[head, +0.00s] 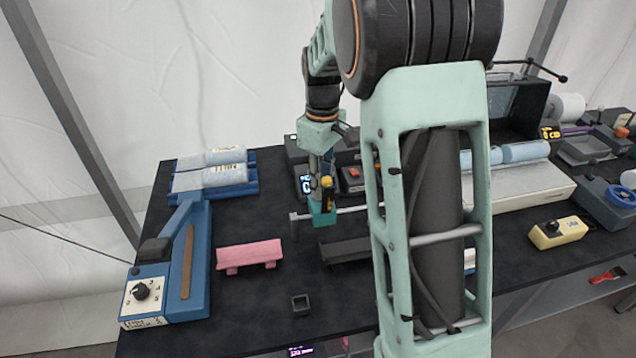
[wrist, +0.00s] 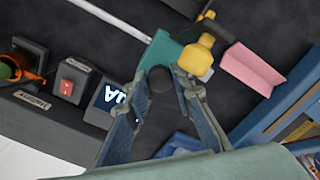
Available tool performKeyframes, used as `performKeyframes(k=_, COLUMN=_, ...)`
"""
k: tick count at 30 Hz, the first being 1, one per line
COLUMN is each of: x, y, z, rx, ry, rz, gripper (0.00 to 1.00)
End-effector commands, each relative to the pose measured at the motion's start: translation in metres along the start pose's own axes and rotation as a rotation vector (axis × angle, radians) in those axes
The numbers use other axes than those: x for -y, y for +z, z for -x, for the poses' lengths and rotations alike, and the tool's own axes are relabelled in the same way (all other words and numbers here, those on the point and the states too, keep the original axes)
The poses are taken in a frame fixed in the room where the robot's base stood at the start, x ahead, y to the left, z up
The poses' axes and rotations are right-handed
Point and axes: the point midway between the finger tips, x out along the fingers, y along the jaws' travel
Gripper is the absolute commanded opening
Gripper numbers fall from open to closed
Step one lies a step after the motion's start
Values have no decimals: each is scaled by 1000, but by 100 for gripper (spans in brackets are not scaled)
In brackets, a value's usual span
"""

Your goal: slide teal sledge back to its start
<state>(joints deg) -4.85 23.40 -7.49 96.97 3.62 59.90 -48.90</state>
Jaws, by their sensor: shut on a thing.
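The teal sledge (head: 323,218) sits at the left part of a pale rail (head: 352,210) on the dark table. In the wrist view the sledge (wrist: 158,50) carries a dark round knob (wrist: 160,79) and a yellow knob-like part (wrist: 197,60) beside it. My gripper (head: 322,190) reaches down onto the sledge from above. In the wrist view my gripper's fingers (wrist: 165,78) stand on both sides of the dark knob, shut on the sledge by it. The right part of the rail is hidden behind my arm in the head view.
A pink block (head: 249,253) and a blue device with a dial (head: 165,270) stand to the left. A small display (head: 305,184) and a red-switch box (head: 352,178) stand close behind the sledge.

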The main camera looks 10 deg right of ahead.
Motion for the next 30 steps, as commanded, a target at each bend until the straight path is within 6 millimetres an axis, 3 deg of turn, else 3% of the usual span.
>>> performKeyframes(k=21, x=-139, y=140, z=3, rx=2, ry=4, rz=-7, gripper=0)
performKeyframes(k=30, x=-171, y=171, z=2, rx=2, ry=4, rz=-4, gripper=0)
